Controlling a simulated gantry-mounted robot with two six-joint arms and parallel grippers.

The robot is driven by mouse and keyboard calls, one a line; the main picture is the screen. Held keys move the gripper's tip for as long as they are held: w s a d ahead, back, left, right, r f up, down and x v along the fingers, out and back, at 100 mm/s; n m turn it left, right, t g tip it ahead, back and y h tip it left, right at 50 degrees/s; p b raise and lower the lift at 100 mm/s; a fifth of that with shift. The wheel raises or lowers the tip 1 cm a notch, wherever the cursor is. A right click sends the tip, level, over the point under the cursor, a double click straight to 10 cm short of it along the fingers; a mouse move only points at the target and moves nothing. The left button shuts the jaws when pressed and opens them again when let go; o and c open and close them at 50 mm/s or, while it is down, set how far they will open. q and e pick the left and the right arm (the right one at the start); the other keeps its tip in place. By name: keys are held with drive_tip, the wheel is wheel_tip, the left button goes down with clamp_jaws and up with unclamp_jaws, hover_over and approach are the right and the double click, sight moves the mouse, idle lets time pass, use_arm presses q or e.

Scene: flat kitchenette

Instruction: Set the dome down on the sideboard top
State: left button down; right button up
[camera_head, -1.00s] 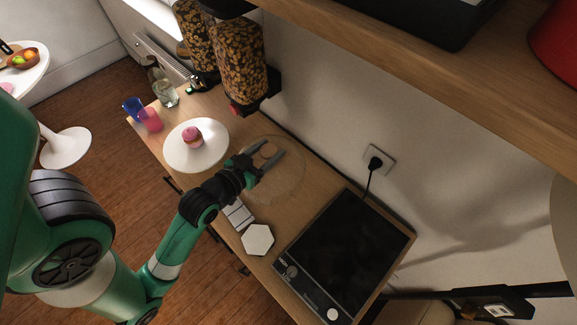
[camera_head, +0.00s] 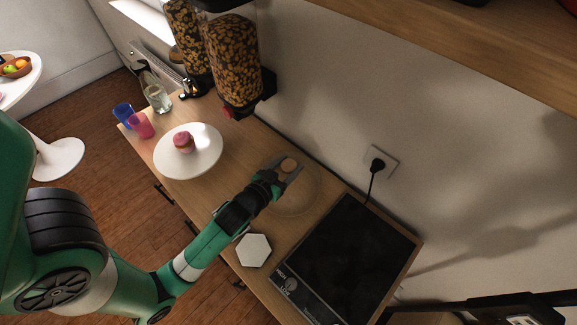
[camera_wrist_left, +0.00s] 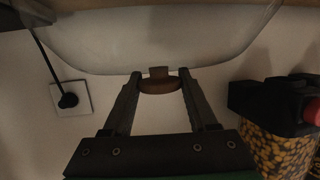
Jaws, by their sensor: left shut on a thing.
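The dome (camera_head: 296,197) is a clear glass cover, faint in the head view, with a round brown wooden knob on top. In the left wrist view the dome (camera_wrist_left: 160,50) fills the upper part of the picture. My left gripper (camera_head: 288,170) is shut on the knob, which shows between the two fingers in the wrist view (camera_wrist_left: 160,84). The dome is over the sideboard top (camera_head: 222,185), between the white plate and the black hob. I cannot tell whether its rim touches the wood. My right gripper is not in view.
A white plate (camera_head: 203,162) with a pink-topped cupcake (camera_head: 183,143) stands left of the dome. A white hexagonal piece (camera_head: 253,250) lies in front. The black hob (camera_head: 345,258) is to the right.

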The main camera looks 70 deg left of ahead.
use_arm(q)
drive_tip(key=shift+f, duration=0.1)
drive_tip(key=shift+c, duration=1)
unclamp_jaws()
drive_tip(key=shift+s+d, duration=0.1)
drive_tip(key=shift+s, duration=0.05)
drive_tip(key=v, duration=1.1)
drive_tip(key=shift+s+d+r, duration=0.2)
drive_tip(key=shift+s+r, duration=0.1)
